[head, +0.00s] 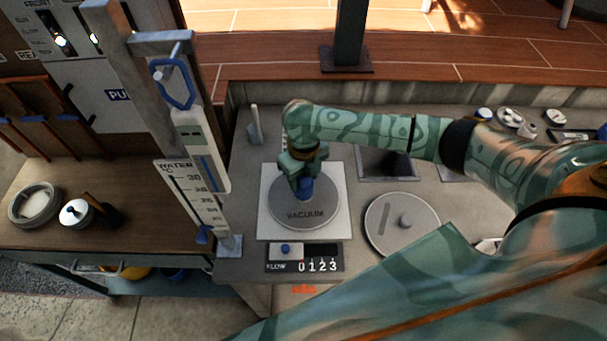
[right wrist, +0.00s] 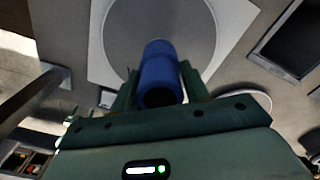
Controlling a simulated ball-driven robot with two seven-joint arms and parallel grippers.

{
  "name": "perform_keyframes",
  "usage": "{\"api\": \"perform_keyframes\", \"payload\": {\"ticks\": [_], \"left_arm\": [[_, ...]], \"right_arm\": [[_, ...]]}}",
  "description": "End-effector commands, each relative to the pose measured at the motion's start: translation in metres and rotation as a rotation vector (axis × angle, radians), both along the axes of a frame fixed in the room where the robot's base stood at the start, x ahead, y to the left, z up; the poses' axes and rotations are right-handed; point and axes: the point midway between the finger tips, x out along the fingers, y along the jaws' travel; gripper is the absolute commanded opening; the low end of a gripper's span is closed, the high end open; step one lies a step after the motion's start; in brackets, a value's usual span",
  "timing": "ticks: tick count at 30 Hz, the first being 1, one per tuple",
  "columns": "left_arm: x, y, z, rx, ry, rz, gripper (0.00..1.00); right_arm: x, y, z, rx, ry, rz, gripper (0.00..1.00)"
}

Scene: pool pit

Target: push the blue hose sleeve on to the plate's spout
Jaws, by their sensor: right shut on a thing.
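The blue hose sleeve (head: 305,187) is a short tube over the round grey plate (head: 306,213) marked VACUUM. My right gripper (head: 303,178) reaches down from above and is shut on the sleeve. In the right wrist view the sleeve (right wrist: 159,68) sits between the two green fingers, with its dark open end facing the camera and its far end toward the plate (right wrist: 125,35). The spout is hidden by the sleeve and gripper, so I cannot tell whether the sleeve is around it. My left gripper is not in view.
The plate lies on a white square (head: 268,228). A FLOW counter (head: 305,258) stands in front. A round lid (head: 388,232) and a dark square opening (head: 387,164) are to the right. A post with a water thermometer scale (head: 190,190) rises at the left.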

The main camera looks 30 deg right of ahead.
Motion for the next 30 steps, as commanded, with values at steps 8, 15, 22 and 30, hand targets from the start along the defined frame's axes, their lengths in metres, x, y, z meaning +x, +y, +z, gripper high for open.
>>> {"api": "perform_keyframes", "payload": {"ticks": [8, 15, 22, 30], "left_arm": [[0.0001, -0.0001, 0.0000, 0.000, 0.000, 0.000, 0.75], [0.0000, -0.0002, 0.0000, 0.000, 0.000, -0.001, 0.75], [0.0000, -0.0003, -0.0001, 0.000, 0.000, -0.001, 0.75], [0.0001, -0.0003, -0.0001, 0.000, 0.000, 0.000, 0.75]], "right_arm": [[0.0001, 0.0002, -0.0003, 0.000, 0.000, 0.000, 0.23], [0.0000, 0.0001, -0.0027, 0.000, 0.000, 0.000, 0.23], [-0.0002, 0.0004, -0.0050, 0.001, 0.000, 0.000, 0.23], [-0.0002, 0.0004, -0.0060, 0.001, 0.000, 0.000, 0.23]]}}
